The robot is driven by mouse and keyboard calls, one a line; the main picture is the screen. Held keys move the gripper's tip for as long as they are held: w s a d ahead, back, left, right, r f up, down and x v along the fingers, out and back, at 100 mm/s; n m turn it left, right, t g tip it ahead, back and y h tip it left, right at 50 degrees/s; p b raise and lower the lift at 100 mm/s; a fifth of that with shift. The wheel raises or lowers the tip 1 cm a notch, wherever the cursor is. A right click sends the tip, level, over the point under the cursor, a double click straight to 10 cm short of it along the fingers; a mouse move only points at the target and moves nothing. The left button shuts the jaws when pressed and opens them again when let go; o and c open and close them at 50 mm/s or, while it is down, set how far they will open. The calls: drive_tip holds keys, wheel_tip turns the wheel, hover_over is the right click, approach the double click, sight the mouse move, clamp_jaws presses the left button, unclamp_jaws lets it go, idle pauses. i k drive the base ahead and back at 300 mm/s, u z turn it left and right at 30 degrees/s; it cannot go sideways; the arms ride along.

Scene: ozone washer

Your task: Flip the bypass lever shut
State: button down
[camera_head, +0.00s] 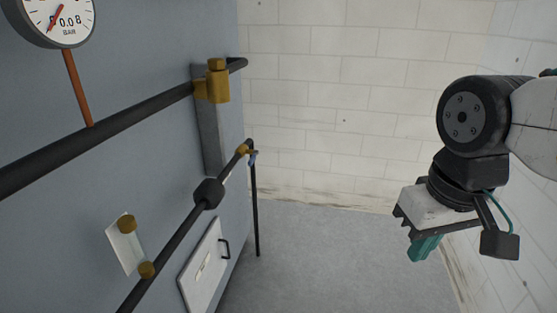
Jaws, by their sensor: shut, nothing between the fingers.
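A small blue piece (252,159), possibly the bypass lever, shows at a brass fitting (243,150) near the far end of the lower dark pipe. It is too small to tell its position. My gripper (424,248), with teal fingers, hangs at the right. It is shut and empty, well to the right of the pipes and touching nothing. A larger brass valve body (216,82) sits on the upper dark pipe (130,116); no lever on it can be made out clearly.
A blue-grey panel (160,160) fills the left. Open grey floor (330,260) lies between panel and gripper.

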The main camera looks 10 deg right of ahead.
sight(255, 152)
drive_tip(key=z, duration=0.2)
drive_tip(key=i, duration=1.15)
drive_tip(key=u, duration=0.6)
